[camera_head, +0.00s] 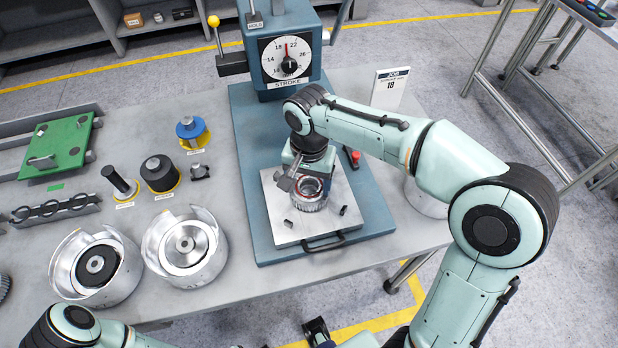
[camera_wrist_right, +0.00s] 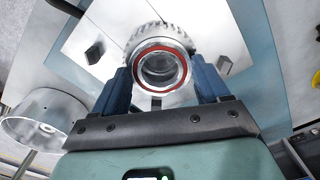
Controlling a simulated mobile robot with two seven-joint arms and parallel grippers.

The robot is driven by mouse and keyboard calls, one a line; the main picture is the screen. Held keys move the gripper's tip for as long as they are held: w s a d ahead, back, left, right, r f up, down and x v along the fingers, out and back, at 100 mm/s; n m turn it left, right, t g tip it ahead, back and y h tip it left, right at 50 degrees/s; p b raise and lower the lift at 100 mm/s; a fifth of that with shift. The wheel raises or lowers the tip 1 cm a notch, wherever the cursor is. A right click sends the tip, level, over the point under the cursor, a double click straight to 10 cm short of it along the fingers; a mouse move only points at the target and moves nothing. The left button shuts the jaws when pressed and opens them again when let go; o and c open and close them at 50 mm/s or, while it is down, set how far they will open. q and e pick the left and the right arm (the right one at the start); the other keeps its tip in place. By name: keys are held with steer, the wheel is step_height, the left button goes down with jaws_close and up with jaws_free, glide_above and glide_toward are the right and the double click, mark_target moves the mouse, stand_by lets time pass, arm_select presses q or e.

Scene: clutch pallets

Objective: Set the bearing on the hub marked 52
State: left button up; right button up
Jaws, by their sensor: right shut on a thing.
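The bearing (camera_wrist_right: 163,66), a silver ring with a red edge, is between the two blue fingers of my right gripper (camera_wrist_right: 162,82), which is shut on it. In the head view the bearing (camera_head: 310,187) shows its red ring below my right gripper (camera_head: 302,181). A toothed grey hub (camera_head: 309,204) stands on the light plate of the press, directly under the bearing. Whether the bearing touches it I cannot tell. No mark 52 is readable. A dark, blue-tipped part at the bottom edge looks like my left gripper (camera_head: 318,330); its jaws are unclear.
The blue press (camera_head: 290,55) with its stroke dial rises behind the plate (camera_head: 272,205). Two silver housings (camera_head: 217,258) (camera_head: 62,268) stand at left, near dark tools and a green board (camera_head: 55,150). A job card (camera_head: 388,88) stands behind my right arm.

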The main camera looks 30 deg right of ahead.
arm_select(q)
steer(key=shift+r, duration=0.15)
arm_select(e)
steer(key=shift+f, duration=0.25)
stand_by(0.3)
steer(key=o, duration=1.2)
steer(key=shift+c, duration=0.2)
steer(key=shift+r, duration=0.1)
steer(key=shift+r+p, duration=1.9)
steer(key=shift+r, duration=0.7)
arm_select(q)
steer(key=w+r+p, duration=0.2)
steer(key=w+r, duration=0.2)
steer(key=r, duration=0.3)
arm_select(e)
step_height(320, 180, up, 4)
steer(key=shift+f, duration=0.2)
